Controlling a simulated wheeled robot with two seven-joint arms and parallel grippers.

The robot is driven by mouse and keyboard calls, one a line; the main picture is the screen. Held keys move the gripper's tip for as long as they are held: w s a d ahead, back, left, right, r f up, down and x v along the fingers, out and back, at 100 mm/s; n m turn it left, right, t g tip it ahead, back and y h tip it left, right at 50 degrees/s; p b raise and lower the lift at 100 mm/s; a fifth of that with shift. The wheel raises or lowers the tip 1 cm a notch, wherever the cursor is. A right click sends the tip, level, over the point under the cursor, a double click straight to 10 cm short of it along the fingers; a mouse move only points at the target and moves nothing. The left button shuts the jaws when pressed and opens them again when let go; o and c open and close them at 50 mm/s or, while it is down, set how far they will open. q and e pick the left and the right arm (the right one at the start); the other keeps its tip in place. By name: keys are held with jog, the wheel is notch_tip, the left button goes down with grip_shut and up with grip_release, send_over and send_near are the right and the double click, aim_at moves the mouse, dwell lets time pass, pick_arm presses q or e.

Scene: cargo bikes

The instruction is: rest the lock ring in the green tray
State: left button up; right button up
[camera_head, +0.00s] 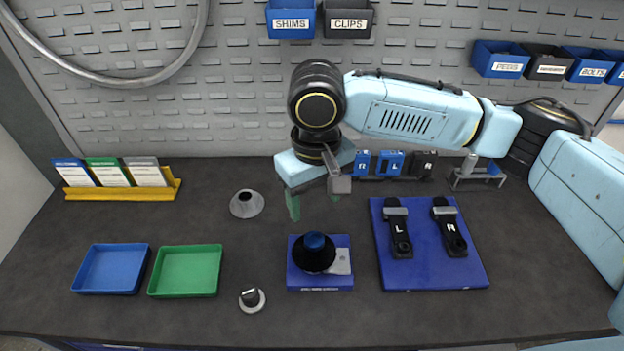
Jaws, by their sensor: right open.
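The green tray (186,272) lies empty on the dark bench at the left, beside a blue tray. I cannot tell for sure which part is the lock ring. A grey flared round part (246,205) stands on the bench above and right of the green tray. A black disc (313,261) with a blue knob sits on a blue block (319,282) in the middle. My right gripper (315,202) is open, its green-tipped fingers pointing down above the bench behind this block, with nothing seen between them. My left gripper is out of view.
An empty blue tray (111,270) lies left of the green tray. A blue board (435,272) holds black L and R parts. A yellow card rack (125,190) and small parts stand along the back.

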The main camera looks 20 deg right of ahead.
send_over(315, 240)
notch_tip(315, 240, down, 5)
jog(key=shift+s+f, duration=0.1)
jog(key=shift+f, duration=0.1)
notch_tip(315, 240, down, 5)
jog(key=shift+r+b, duration=0.1)
jog(key=shift+b, duration=0.2)
jog(key=shift+f, duration=0.55)
jog(key=shift+c, duration=0.9)
grip_shut()
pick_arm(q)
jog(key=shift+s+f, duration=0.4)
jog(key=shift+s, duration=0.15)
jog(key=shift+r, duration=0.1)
pick_arm(e)
jog(key=shift+r, duration=0.1)
